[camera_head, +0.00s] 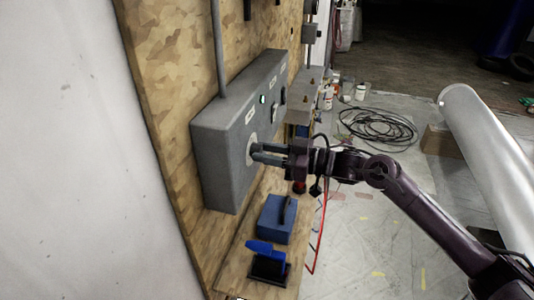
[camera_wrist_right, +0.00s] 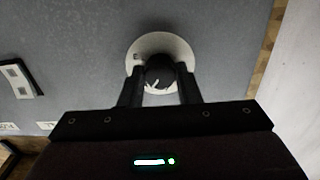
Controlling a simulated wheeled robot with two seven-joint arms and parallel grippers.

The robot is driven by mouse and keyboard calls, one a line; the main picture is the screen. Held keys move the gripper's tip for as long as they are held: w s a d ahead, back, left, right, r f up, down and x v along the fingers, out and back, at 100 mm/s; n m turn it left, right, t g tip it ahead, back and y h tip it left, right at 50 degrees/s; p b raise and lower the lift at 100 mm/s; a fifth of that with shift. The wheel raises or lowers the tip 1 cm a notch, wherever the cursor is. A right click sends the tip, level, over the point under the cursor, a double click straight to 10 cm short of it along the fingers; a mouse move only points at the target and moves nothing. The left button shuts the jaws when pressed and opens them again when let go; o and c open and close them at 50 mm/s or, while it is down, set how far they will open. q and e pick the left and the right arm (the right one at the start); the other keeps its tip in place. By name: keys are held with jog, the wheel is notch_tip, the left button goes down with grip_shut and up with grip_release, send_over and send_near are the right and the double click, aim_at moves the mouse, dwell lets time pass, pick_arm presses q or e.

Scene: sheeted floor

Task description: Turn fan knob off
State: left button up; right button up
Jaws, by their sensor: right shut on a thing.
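The fan knob (camera_wrist_right: 160,72) is a dark round knob on a pale round dial plate (camera_wrist_right: 146,48), set on the front of a grey control box (camera_head: 226,150). My right gripper (camera_wrist_right: 160,90) has its two fingers on either side of the knob and is shut on it. In the head view my right gripper (camera_head: 256,152) reaches in from the right to the box face, and the fingers hide most of the knob there. The dial plate's edge shows beside the fingertips. My left gripper is not in view.
A lit switch (camera_head: 263,99) and another dark control sit farther along the box. A blue box (camera_head: 276,219) and a blue tool (camera_head: 265,250) rest on the wooden ledge below. A coiled black cable (camera_head: 377,128) lies on the sheeted floor.

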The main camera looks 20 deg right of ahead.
jog(key=shift+n+b, duration=3.9)
jog(key=shift+b, duration=0.35)
jog(key=o, duration=1)
jog(key=shift+d, duration=0.1)
